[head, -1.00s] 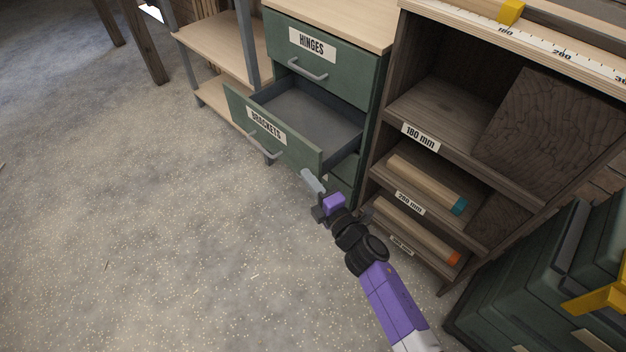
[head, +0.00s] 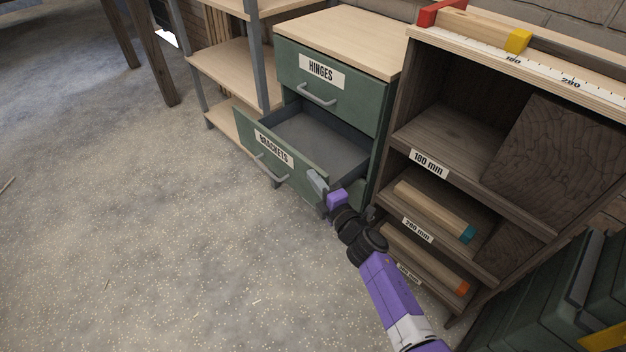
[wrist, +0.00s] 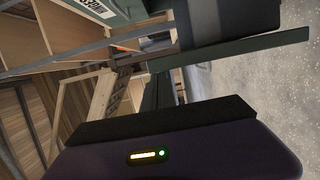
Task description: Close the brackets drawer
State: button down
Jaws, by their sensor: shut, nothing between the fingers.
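The green brackets drawer (head: 262,148) stands open below the closed hinges drawer (head: 345,93) in the head view. Its grey inside looks empty, and its front carries a label and a grey bar handle (head: 272,172). My gripper (head: 317,185) is shut and empty at the right end of the drawer front. In the head view it overlaps that end; I cannot tell whether it touches. In the wrist view, the dark fingers and gripper body fill much of the picture, and a green panel edge (wrist: 270,45) runs behind them.
A dark shelf unit (head: 410,120) with wooden pieces in its labelled bays stands close to the right of the cabinet. An open wooden shelf (head: 228,65) stands to the left. Green cases (head: 540,300) are at the lower right. The floor (head: 150,240) in front is clear.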

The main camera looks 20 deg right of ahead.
jog(key=w+d+b, duration=0.1)
jog(key=d, duration=0.4)
jog(key=w+d, duration=0.2)
jog(key=d, duration=0.4)
jog(key=w+d+b, duration=0.1)
jog(key=w+d, duration=0.1)
jog(key=d, duration=0.3)
jog(key=shift+w+d+b, duration=0.2)
jog(key=shift+d+b, duration=0.05)
jog(key=shift+b, duration=0.05)
jog(key=shift+a, duration=0.1)
